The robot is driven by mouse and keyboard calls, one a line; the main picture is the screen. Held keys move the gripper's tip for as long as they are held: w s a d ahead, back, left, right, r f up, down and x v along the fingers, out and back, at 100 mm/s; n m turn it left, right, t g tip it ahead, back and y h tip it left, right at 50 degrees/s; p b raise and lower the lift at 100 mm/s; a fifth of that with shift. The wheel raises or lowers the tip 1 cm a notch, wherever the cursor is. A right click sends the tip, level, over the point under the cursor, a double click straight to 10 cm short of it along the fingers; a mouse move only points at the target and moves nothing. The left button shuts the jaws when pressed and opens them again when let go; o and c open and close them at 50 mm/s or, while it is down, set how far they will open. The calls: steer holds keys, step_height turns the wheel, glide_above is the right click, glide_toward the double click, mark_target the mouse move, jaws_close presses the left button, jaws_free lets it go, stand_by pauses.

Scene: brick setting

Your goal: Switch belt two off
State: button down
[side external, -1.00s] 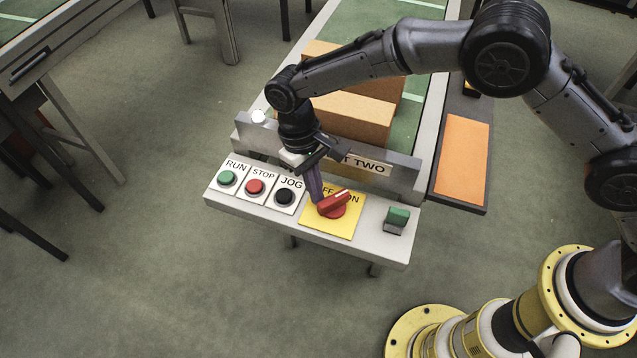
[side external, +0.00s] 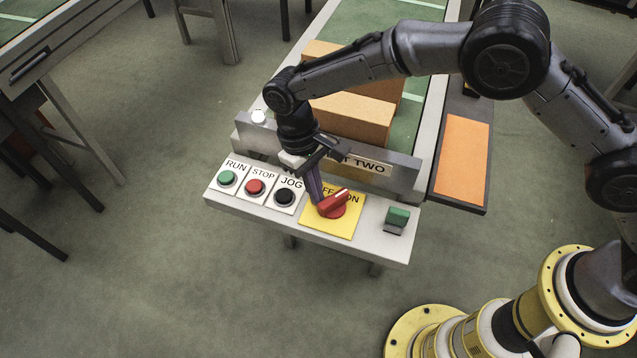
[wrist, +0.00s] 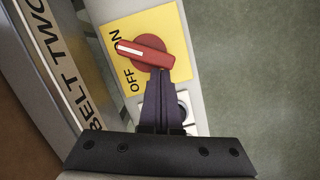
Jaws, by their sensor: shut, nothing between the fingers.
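The red rotary switch (side external: 335,204) sits on a yellow plate (side external: 348,225) marked OFF and ON on the belt two panel. Its white pointer line is turned toward ON. In the wrist view the switch (wrist: 145,52) lies across the plate, its marked end by the ON lettering. My gripper (side external: 318,202) is shut and empty, pointing down with its tips at the end of the handle opposite the pointer. The wrist view shows the closed fingertips (wrist: 161,75) against or very close to that end; contact cannot be told for sure. The gripper partly hides the OFF lettering in the side view.
Left of the switch are a green RUN button (side external: 227,178), a red STOP button (side external: 255,187) and a black JOG button (side external: 285,196). A green rocker (side external: 398,216) stands to the right. Behind rises the BELT TWO sign rail (side external: 405,177), with cardboard boxes (side external: 355,118) on the belt.

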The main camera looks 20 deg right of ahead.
mark_target(323, 209)
steer(key=shift+s+a+n+h, duration=0.1)
steer(key=shift+s+n+h, duration=0.15)
steer(key=shift+n, duration=0.55)
steer(key=shift+s+a+n+h, duration=0.15)
steer(key=shift+s+n, duration=0.1)
steer(key=shift+n, duration=0.55)
stand_by(0.5)
steer(key=shift+s+n+t+h, duration=0.15)
steer(key=shift+s+n+t, duration=0.15)
steer(key=shift+n, duration=0.7)
steer(key=shift+s+n+t+h, duration=0.15)
steer(key=shift+s+n+t, duration=0.15)
steer(key=shift+n, duration=0.7)
steer(key=shift+s+n+t, duration=0.15)
steer(key=shift+s+n, duration=0.05)
steer(key=shift+n, duration=0.45)
steer(key=shift+s+n+t, duration=0.15)
steer(key=shift+n, duration=0.5)
steer(key=shift+s+d+n, duration=0.1)
steer(key=shift+s+n, duration=0.15)
steer(key=shift+n, duration=0.65)
steer(key=shift+s+n+t, duration=0.15)
steer(key=shift+n+t, duration=0.15)
steer(key=shift+n, duration=0.1)
steer(key=shift+d, duration=0.1)
steer(key=shift+s, duration=0.15)
